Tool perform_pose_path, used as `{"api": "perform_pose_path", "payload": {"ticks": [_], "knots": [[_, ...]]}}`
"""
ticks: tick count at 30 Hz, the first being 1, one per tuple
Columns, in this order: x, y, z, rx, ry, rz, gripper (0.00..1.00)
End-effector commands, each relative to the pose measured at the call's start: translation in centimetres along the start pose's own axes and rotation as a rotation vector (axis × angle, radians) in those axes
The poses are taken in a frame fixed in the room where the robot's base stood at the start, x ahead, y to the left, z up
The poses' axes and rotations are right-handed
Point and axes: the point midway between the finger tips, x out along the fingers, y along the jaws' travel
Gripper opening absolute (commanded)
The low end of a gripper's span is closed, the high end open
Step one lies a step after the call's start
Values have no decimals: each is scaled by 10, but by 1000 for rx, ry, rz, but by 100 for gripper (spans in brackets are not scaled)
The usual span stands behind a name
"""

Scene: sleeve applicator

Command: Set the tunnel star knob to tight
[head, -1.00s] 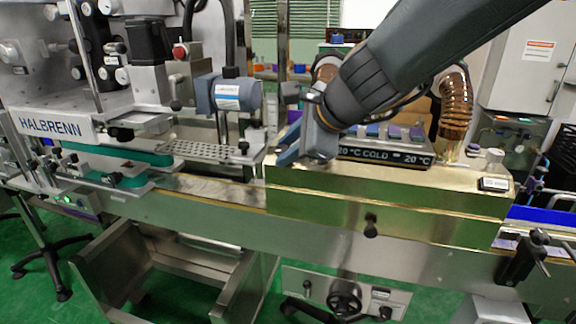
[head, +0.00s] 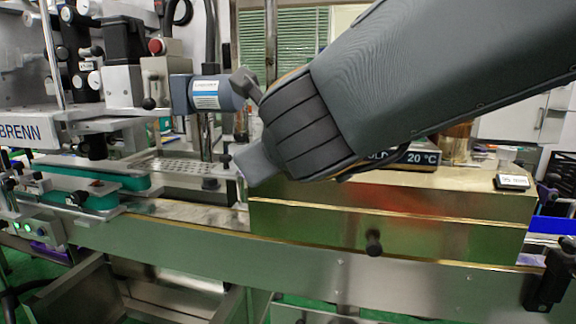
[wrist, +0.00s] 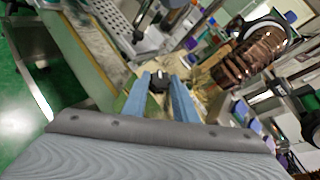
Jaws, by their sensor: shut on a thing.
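The tunnel star knob (wrist: 158,81) is a small dark knob with a pale mark, seen in the wrist view between my two blue fingers. My gripper (wrist: 160,83) is shut on it. In the head view my gripper (head: 241,170) is at the left end of the brass-coloured tunnel (head: 310,218), pointing down and left. The knob is hidden there by my gripper and arm. I cannot read its setting.
A temperature display (head: 420,158) stands behind my arm. The labelled grey-blue motor (head: 204,94) and perforated plate (head: 185,168) are close on the left. A brown ribbed hose (wrist: 250,52) shows in the wrist view.

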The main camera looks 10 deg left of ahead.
Motion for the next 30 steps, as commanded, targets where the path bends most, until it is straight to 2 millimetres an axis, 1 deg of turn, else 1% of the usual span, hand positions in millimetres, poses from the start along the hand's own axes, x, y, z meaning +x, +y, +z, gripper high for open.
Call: {"api": "perform_pose_path", "payload": {"ticks": [1,18,30], "knots": [[2,4,0,35,-5,-23,3],[4,10,2,468,-3,-350,3],[4,11,4,716,-3,-537,3]]}}
